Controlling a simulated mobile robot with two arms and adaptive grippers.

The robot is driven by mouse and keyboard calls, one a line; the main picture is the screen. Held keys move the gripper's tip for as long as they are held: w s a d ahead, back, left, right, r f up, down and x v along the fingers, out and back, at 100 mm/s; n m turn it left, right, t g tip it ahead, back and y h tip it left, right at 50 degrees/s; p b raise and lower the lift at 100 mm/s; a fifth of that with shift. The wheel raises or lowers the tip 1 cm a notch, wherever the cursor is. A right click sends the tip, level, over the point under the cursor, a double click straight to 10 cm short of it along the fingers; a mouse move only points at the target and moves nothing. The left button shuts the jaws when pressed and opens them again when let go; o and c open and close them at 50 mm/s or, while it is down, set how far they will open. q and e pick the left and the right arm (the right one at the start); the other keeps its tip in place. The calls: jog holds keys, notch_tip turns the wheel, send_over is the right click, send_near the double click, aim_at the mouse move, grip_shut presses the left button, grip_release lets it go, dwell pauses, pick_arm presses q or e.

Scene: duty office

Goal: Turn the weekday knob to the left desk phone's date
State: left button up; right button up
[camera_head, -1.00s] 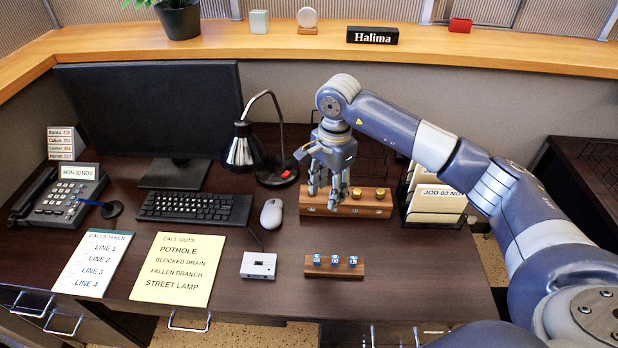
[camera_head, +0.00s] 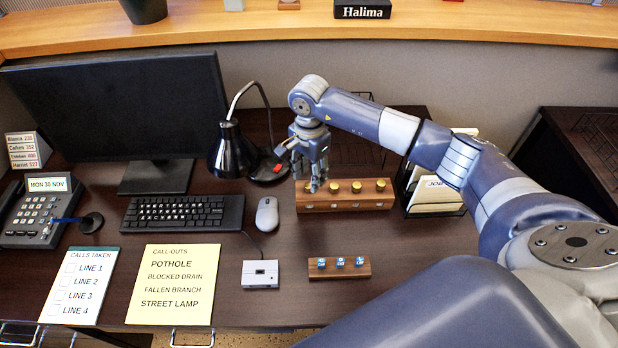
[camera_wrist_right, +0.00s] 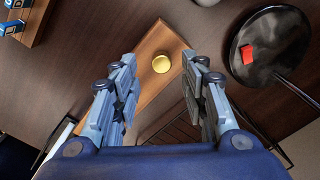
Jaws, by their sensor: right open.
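A wooden block (camera_head: 345,207) with a row of brass knobs (camera_head: 356,187) lies on the desk behind the small strip. Marks on its front are too small to read. The left desk phone (camera_head: 38,212) shows MON 30 NOV on its display (camera_head: 48,185). My right gripper (camera_head: 314,186) points down at the left end of the block, its fingers partly hiding the leftmost knob. In the right wrist view my right gripper (camera_wrist_right: 158,64) is open, with one brass knob (camera_wrist_right: 161,63) showing between its fingertips; contact is not visible. My left gripper is out of view.
A black lamp (camera_head: 232,150) stands left of my right gripper. A paper rack (camera_head: 434,193) stands right of the block. In front are a mouse (camera_head: 267,214), a grey box (camera_head: 260,274) and a strip with blue cubes (camera_head: 338,267).

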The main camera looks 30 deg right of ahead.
aim_at(309, 184)
notch_tip(309, 184, down, 3)
jog(key=shift+w+r, duration=0.1)
jog(key=shift+r, duration=0.1)
jog(key=shift+f, duration=0.45)
jog(key=c, duration=0.9)
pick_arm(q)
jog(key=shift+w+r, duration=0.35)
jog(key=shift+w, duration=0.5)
pick_arm(e)
grip_shut()
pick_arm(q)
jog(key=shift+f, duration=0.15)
